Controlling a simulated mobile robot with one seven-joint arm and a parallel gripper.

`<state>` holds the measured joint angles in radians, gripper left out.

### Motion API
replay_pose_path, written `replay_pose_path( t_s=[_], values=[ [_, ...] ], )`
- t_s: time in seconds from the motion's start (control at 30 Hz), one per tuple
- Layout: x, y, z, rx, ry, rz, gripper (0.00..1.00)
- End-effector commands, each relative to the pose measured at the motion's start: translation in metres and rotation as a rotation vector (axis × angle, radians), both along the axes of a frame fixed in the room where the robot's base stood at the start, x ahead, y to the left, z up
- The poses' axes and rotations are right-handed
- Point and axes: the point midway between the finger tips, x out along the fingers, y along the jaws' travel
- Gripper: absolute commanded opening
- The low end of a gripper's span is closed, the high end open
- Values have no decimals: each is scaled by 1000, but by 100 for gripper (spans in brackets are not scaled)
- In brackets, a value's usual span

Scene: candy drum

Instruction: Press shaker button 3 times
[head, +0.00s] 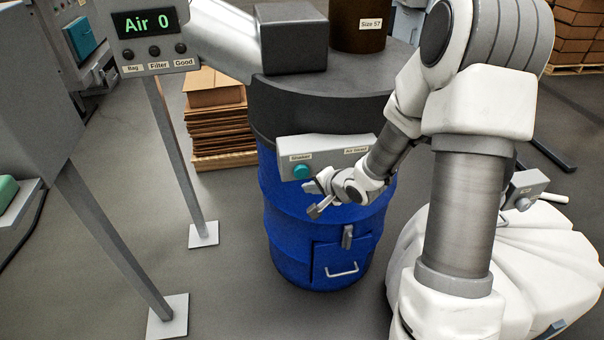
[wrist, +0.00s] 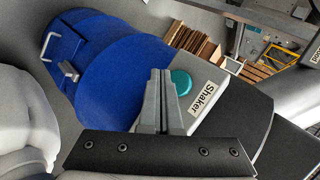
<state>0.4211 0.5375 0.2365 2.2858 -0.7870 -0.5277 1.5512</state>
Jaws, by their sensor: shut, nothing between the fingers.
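The shaker button (head: 301,171) is a round teal button on a light grey control box (head: 326,149) fixed to the blue drum, under a "Shaker" label. In the wrist view the button (wrist: 181,82) shows just right of my fingertips, beside the "Shaker" label (wrist: 211,98). My gripper (head: 315,208) is shut and empty, in front of the drum and a little below and right of the button in the head view. In the wrist view my gripper (wrist: 160,75) has its fingers together. I cannot tell whether they touch the button; no gap is clear.
The blue drum (head: 290,240) has a small door with a handle (head: 342,271) below. A grey display post (head: 150,35) reads "Air 0" at the upper left, with metal legs below. Stacked cardboard (head: 218,125) stands behind. Floor is clear between the legs and drum.

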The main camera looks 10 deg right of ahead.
Motion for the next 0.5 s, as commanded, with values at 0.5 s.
replay_pose_path(
  t_s=[0.5],
  values=[
    [-27, 0, 0, 0, 0, 0, 0]
  ],
)
